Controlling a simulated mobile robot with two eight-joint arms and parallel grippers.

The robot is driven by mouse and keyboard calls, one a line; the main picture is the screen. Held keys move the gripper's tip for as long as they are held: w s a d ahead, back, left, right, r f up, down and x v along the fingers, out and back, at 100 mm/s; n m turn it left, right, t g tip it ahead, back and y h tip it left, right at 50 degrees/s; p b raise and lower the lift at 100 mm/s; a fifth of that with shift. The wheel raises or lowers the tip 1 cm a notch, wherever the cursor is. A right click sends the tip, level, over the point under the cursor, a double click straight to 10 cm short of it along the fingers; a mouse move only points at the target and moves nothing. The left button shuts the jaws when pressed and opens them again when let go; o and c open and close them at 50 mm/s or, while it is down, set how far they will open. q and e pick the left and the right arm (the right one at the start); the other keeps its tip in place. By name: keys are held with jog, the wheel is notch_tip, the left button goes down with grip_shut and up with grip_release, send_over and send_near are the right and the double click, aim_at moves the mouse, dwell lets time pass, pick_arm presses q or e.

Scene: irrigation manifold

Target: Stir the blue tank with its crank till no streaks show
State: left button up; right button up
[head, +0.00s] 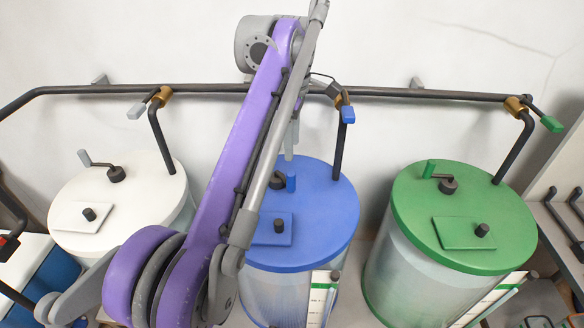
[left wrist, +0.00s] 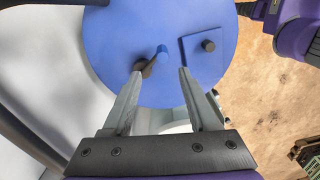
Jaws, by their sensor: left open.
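The blue tank has a blue lid (head: 335,225) and a clear wall (head: 275,292), in the middle of the head view, partly hidden by my left arm. Whether streaks show in it, I cannot tell. Its crank has an upright blue handle (head: 291,182) and a dark hub; in the left wrist view the blue handle (left wrist: 162,52) lies just beyond the fingertips. My left gripper (head: 290,152) is above the crank, its fingers pointing down. In the left wrist view the gripper (left wrist: 161,75) is open and empty, with the hub near its left fingertip. My right gripper is out of view.
A white tank (head: 150,195) stands left and a green tank (head: 460,205) right, each with its own crank. A dark pipe (head: 420,93) with valves runs along the wall behind. A square hatch with a knob (left wrist: 208,46) sits on the blue lid beside the crank.

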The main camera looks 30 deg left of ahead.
aim_at(291, 174)
pick_arm(q)
jog(key=shift+s+f, duration=0.3)
jog(key=shift+s, duration=0.05)
jog(key=shift+s+f, duration=0.1)
jog(key=shift+s, duration=0.1)
jog(key=f, duration=0.3)
jog(key=f+b, duration=0.1)
jog(key=f, duration=0.5)
jog(key=shift+w+f+b, duration=0.15)
jog(key=shift+w+b, duration=0.1)
jog(key=shift+b, duration=0.15)
jog(key=shift+w+f, duration=0.1)
jog(key=shift+f, duration=0.2)
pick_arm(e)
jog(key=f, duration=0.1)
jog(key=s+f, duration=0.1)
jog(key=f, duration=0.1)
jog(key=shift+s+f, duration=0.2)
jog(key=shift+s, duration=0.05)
pick_arm(q)
grip_shut()
